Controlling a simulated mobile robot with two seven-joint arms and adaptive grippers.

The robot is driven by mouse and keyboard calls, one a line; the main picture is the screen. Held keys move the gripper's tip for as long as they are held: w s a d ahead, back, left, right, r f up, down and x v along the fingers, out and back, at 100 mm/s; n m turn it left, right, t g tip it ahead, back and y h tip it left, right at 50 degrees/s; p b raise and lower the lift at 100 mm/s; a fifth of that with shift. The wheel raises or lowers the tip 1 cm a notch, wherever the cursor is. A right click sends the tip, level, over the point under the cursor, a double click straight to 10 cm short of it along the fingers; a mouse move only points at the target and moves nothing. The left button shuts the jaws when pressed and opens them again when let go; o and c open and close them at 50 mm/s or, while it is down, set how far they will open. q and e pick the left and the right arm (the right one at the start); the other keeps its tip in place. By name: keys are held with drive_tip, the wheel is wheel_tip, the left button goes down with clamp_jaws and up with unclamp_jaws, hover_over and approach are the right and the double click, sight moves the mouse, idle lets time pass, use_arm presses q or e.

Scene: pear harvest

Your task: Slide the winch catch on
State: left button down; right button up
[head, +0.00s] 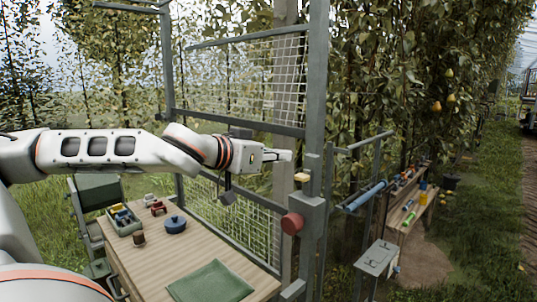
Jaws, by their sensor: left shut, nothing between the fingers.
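A small pale-yellow piece (301,177), which looks like the winch catch, sits on a grey bracket on the upright metal post (317,120). A round red knob or drum (291,223) is on the grey box below it. Whether the catch is on or off cannot be told at this size. My left gripper (288,156) is shut and empty, its fingertips pointing right, just above and left of the yellow piece. They look apart from it in the picture; the depth gap is unclear. My right gripper is out of view.
A wooden table (140,262) holds a green cloth (210,283), a blue lidded pot (175,224) and a green tray (124,222). A mesh-panelled frame (240,85) stands behind my arm.

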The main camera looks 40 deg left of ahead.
use_arm(q)
drive_tip(key=shift+b+v, duration=0.4)
drive_tip(key=shift+v, duration=1.75)
drive_tip(key=w+d+f+m+g+h, duration=0.1)
drive_tip(key=w+d+f, duration=0.15)
drive_tip(key=f, duration=0.85)
drive_tip(key=w+d+f+m+h, duration=0.15)
drive_tip(key=d+f, duration=0.25)
drive_tip(key=f, duration=0.7)
drive_tip(key=w+d+f+m+g+h, duration=0.1)
drive_tip(key=d+f+h, duration=0.15)
drive_tip(key=f, duration=0.75)
drive_tip(key=s+d+f+y, duration=0.1)
drive_tip(key=s+d+f, duration=0.3)
drive_tip(key=s+f, duration=0.3)
drive_tip(key=s+d+f+g+y, duration=0.1)
drive_tip(key=s+d+f, duration=0.3)
drive_tip(key=f, duration=0.9)
drive_tip(key=s+d+f+g+y, duration=0.1)
drive_tip(key=s+d+f, duration=0.3)
drive_tip(key=s+f, duration=0.6)
drive_tip(key=shift+s+f, duration=0.2)
drive_tip(key=shift+f, duration=0.35)
drive_tip(key=shift+d, duration=0.15)
